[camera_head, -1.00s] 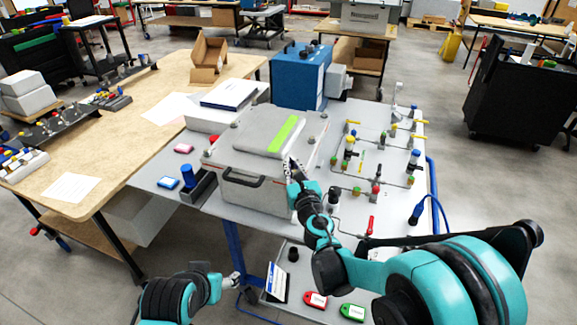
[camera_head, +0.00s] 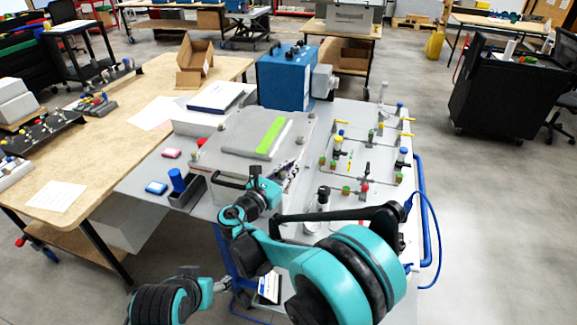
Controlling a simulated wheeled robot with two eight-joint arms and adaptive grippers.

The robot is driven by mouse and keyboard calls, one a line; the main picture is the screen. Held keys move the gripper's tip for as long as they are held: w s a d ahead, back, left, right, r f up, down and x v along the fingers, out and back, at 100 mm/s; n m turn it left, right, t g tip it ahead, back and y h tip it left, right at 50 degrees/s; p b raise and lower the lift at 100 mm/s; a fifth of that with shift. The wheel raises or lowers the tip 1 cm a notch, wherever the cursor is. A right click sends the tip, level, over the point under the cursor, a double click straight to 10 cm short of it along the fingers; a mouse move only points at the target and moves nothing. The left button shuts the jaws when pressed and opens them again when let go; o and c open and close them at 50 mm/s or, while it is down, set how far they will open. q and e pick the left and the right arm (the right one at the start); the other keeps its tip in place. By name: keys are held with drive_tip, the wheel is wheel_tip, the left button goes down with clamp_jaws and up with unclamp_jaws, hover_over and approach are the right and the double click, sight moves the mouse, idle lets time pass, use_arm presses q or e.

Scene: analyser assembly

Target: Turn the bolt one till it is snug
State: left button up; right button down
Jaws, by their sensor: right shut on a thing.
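The analyser (camera_head: 228,186) is a grey box with a black front handle and a grey lid (camera_head: 235,148) marked by a bright green strip (camera_head: 270,135). Small bolt-like fittings show near the lid's corners. My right gripper (camera_head: 255,171) is at the front part of the lid, pointing away from me. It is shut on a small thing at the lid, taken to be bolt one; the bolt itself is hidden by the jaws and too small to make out. My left gripper (camera_head: 222,285) is low at the front, away from the analyser; its jaws are too small to read.
A blue cabinet (camera_head: 286,78) stands behind the analyser. A panel (camera_head: 345,130) with valves is to its right. A wooden table (camera_head: 110,118) holds papers and an open carton.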

drive_tip(key=shift+s+d+r+m+g+h, duration=0.1)
drive_tip(key=shift+d+m+g+h, duration=0.1)
drive_tip(key=shift+m+g+h, duration=0.8)
drive_tip(key=c, duration=1.5)
unclamp_jaws()
drive_tip(key=shift+c, duration=0.2)
wheel_tip(320, 180, up, 10)
drive_tip(key=shift+o, duration=0.5)
